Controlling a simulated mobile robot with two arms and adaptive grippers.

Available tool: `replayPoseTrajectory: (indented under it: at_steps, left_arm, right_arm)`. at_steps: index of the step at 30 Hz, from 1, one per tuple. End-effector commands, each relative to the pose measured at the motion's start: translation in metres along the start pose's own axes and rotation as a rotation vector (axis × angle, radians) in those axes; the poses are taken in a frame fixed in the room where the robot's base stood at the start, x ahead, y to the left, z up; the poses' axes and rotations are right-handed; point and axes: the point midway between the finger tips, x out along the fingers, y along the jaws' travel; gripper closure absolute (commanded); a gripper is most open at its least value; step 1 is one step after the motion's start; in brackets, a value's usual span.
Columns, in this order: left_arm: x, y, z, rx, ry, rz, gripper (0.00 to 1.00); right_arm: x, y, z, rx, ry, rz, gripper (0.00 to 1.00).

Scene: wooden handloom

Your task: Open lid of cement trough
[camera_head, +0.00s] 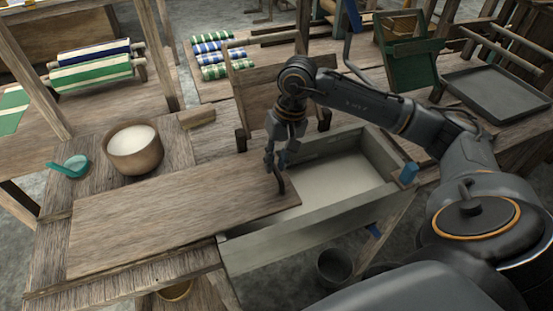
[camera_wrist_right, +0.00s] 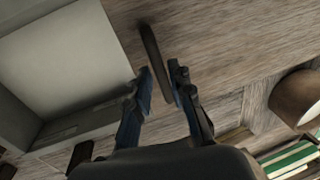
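The cement trough (camera_head: 330,230) is a grey box in the middle of the head view, its right part uncovered and a pale grey inside showing. Its lid (camera_head: 150,215), a flat wooden board, lies to the left, its right end over the trough's left part. The lid's dark curved handle (camera_head: 281,184) stands near that right end. My right gripper (camera_head: 275,161) is above the handle; in the wrist view its fingers (camera_wrist_right: 160,78) are drawn in closely on either side of the handle (camera_wrist_right: 151,50). The trough also shows in the wrist view (camera_wrist_right: 65,128). My left gripper is out of view.
A wooden bowl (camera_head: 134,158) of pale material and a teal scoop (camera_head: 72,167) sit behind the lid. Striped cloth rolls (camera_head: 90,68) lie at the back left. A dark tray (camera_head: 497,95) is at right, a bucket (camera_head: 334,266) below the trough.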

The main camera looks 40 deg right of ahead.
Motion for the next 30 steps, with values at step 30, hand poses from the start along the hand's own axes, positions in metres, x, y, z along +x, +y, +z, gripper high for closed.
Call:
replayPoseTrajectory:
  at_steps: [30]
  left_arm:
    - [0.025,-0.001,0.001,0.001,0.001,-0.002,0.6]
  right_arm:
    - [0.018,-0.09,0.0,0.002,0.001,0.001,1.0]
